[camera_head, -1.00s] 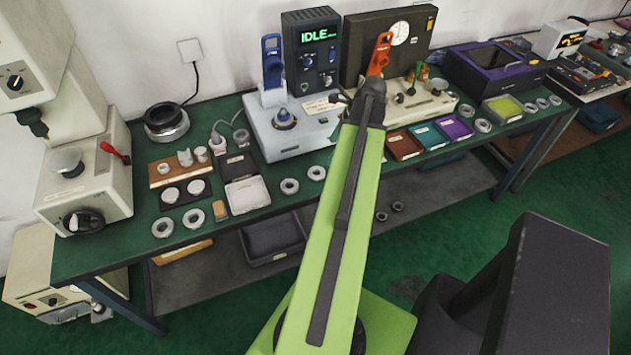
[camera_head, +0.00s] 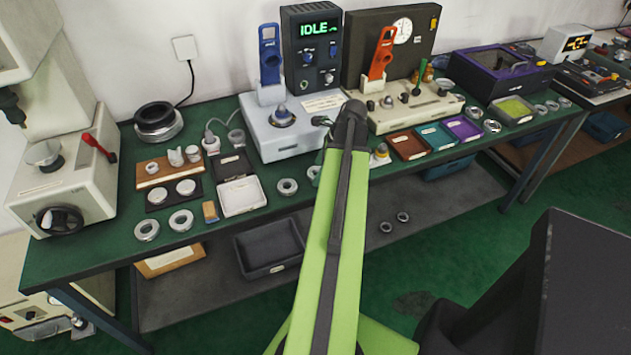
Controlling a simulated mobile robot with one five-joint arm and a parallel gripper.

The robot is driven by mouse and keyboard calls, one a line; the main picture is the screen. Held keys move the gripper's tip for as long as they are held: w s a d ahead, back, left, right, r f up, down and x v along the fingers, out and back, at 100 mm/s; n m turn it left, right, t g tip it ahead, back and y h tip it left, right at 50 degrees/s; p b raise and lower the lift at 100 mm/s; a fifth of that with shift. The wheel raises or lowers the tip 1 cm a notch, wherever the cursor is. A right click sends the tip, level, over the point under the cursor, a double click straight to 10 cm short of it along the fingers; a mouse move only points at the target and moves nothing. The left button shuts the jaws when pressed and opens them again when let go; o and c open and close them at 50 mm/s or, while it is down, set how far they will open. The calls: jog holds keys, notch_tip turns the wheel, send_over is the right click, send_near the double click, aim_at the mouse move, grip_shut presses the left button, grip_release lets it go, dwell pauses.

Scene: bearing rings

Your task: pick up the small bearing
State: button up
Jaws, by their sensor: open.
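Several metal bearing rings lie on the green bench (camera_head: 85,235). Two are at the front left, a left ring (camera_head: 147,230) and one beside it (camera_head: 181,220). Another ring (camera_head: 287,187) lies near the middle, and a ring (camera_head: 314,172) right of it is partly covered by my green arm. More rings lie at the right, such as one ring (camera_head: 492,126). Two smaller-looking rings, a left one (camera_head: 385,227) and a right one (camera_head: 402,217), lie on the lower shelf. I cannot tell which is the small bearing. My gripper does not show; my arm rises in front of the bench.
A white tray (camera_head: 242,196) and a dark tray (camera_head: 232,165) stand near the middle ring. A pale blue machine (camera_head: 290,138) and a beige machine (camera_head: 425,112) stand behind. Coloured trays, including a teal tray (camera_head: 434,135), line the front edge. A grey bin (camera_head: 268,248) is below.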

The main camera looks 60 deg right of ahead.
jog(key=c, duration=1.7)
jog(key=shift+r, duration=0.1)
jog(key=shift+r+p, duration=0.55)
jog(key=shift+p, duration=0.05)
jog(key=shift+c, duration=0.2)
notch_tip(320, 180, up, 4)
jog(key=p, duration=0.4)
jog(key=s+d+r+p, duration=0.2)
jog(key=s+r+p, duration=0.1)
jog(key=s, duration=0.2)
jog(key=s+d+r+p, duration=0.2)
jog(key=s, duration=0.3)
jog(key=shift+s+d+r+p, duration=0.25)
jog(key=shift+s+r+p, duration=0.1)
jog(key=shift+r+p, duration=0.05)
